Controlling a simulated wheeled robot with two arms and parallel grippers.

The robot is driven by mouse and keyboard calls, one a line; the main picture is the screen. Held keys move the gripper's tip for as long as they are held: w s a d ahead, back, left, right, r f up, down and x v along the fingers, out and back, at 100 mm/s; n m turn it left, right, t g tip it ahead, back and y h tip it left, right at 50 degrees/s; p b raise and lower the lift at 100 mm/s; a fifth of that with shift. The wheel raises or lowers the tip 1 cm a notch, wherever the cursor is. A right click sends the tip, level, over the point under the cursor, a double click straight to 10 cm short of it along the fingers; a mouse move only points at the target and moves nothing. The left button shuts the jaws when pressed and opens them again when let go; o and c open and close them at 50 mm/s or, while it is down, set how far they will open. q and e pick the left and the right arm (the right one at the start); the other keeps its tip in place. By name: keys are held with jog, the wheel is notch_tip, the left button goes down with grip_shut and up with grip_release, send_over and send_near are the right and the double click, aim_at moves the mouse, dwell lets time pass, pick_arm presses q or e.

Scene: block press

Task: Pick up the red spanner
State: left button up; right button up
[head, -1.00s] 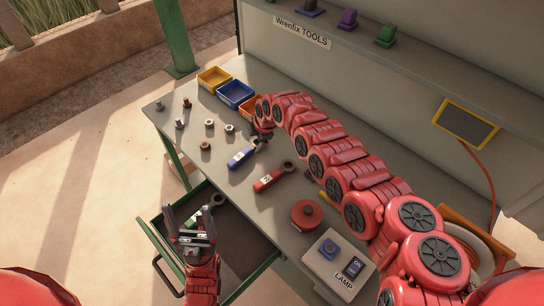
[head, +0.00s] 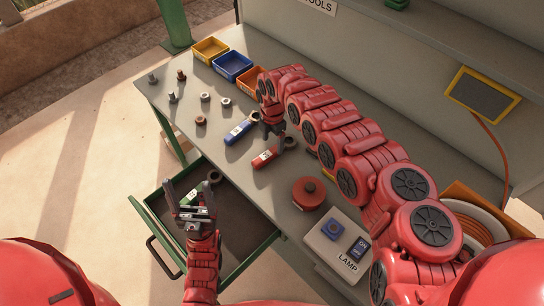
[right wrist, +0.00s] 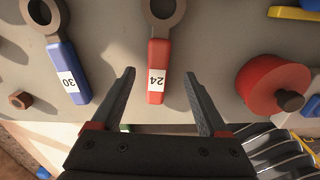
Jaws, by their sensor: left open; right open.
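The red spanner (head: 265,157) lies flat on the grey workbench, its ring end pointing to the back right. In the right wrist view the red spanner (right wrist: 158,55) has a white label reading 24. My right gripper (head: 279,138) is open and empty above the spanner's ring end. In the right wrist view its two fingers (right wrist: 158,74) stand apart, one on each side of the handle's line, with the ring beyond them. My left gripper (head: 188,188) is open over the pulled-out drawer and partly hides a green spanner (head: 190,198) lying there.
A blue spanner (head: 237,132) labelled 30 lies left of the red one. A round red object (head: 308,193) and the lamp switch box (head: 338,242) are to the right. Yellow (head: 210,50), blue (head: 232,67) and orange bins line the back left. Nuts and bolts lie at left.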

aim_at(272, 151)
notch_tip(272, 151, down, 5)
jog(key=b, duration=0.3)
jog(key=shift+w+a+f+b, duration=0.1)
jog(key=shift+w+f+b, duration=0.1)
jog(key=shift+b, duration=0.2)
jog(key=shift+r, duration=0.1)
jog(key=shift+s, duration=0.1)
jog(key=shift+c, duration=0.4)
grip_shut()
